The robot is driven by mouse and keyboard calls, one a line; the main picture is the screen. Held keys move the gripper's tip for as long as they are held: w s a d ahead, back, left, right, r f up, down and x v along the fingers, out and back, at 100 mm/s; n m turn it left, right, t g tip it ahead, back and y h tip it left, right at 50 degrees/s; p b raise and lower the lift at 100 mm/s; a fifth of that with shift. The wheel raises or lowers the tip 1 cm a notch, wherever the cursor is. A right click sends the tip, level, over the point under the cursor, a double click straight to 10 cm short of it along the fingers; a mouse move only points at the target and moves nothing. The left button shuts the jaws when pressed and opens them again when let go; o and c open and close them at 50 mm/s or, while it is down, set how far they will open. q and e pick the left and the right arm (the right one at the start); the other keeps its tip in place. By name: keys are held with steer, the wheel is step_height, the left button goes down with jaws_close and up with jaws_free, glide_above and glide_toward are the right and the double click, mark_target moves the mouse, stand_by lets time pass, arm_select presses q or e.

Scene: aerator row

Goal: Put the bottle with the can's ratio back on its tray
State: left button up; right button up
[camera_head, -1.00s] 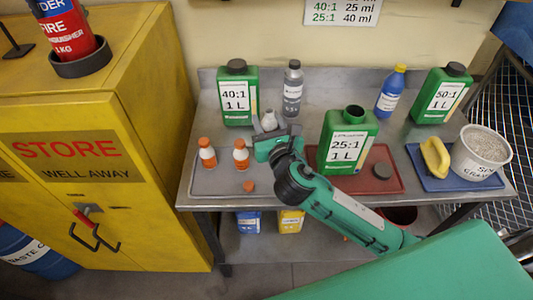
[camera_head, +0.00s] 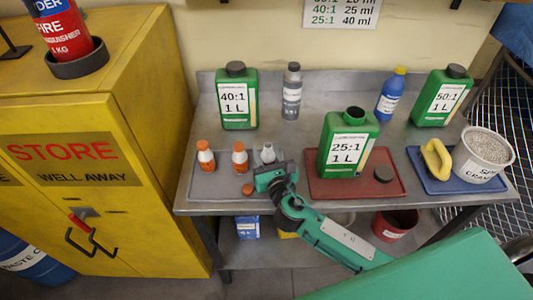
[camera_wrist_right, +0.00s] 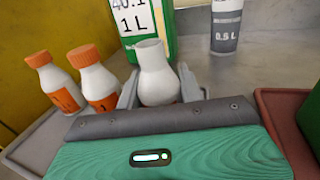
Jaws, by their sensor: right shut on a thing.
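My right gripper (camera_head: 270,172) is shut on a small white bottle with an open neck (camera_head: 267,152). In the wrist view the bottle (camera_wrist_right: 158,75) is upright between the fingers. The bottle is at the right end of the grey tray (camera_head: 208,184); I cannot tell whether its base touches it. Two white bottles with orange caps, left (camera_head: 205,156) and right (camera_head: 239,157), stand on this tray. A loose orange cap (camera_head: 248,189) lies near its front edge. The open green can marked 25:1 (camera_head: 345,150) stands on the red tray (camera_head: 325,187). My left gripper is out of view.
Green cans marked 40:1 (camera_head: 238,98) and 50:1 (camera_head: 441,97), a grey bottle (camera_head: 291,92) and a blue bottle (camera_head: 390,96) stand behind. A dark cap (camera_head: 383,174) lies on the red tray. A blue tray (camera_head: 430,184) holds a yellow sponge and a white tub.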

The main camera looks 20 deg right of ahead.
steer(key=shift+f, duration=0.15)
steer(key=o, duration=1)
